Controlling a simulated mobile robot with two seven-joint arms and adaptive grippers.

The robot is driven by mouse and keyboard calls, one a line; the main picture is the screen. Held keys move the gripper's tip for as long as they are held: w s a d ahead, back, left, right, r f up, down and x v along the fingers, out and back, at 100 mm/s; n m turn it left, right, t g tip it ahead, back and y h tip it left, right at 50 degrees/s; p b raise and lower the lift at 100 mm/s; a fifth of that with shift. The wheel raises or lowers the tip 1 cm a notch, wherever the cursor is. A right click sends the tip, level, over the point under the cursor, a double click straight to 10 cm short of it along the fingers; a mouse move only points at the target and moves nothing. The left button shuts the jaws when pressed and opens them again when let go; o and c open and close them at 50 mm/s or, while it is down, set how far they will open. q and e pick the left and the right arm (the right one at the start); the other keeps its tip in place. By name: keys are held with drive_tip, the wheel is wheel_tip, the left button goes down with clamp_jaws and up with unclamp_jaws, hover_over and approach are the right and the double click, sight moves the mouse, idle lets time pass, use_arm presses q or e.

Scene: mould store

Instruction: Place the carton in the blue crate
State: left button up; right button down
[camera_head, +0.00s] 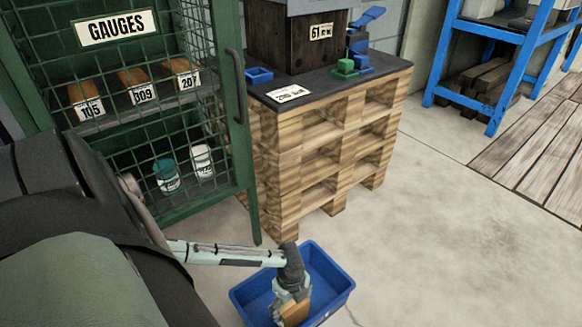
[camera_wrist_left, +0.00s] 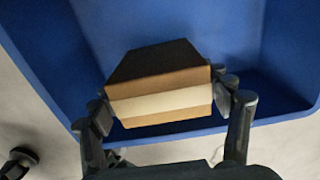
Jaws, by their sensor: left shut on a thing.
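The blue crate (camera_head: 335,287) stands on the floor in front of the stacked pallets in the head view. My left gripper (camera_head: 293,298) is over the crate and points down into it, shut on the carton (camera_head: 296,312). In the left wrist view the carton (camera_wrist_left: 160,95) is brown with a pale band, gripped between the two fingers (camera_wrist_left: 168,118). The blue crate (camera_wrist_left: 225,30) fills most of the view behind it. I cannot tell whether the carton touches the crate floor. My right gripper is not in view.
A green mesh gauge cabinet (camera_head: 236,100) stands at the left. Stacked wooden pallets (camera_head: 320,150) with a dark top stand behind the crate. A blue rack (camera_head: 500,75) is at the back right. The floor (camera_head: 450,220) right of the crate is clear.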

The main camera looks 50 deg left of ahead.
use_arm(q)
drive_tip(key=shift+f, duration=0.8)
drive_tip(key=shift+f, duration=0.1)
drive_tip(key=o, duration=1.4)
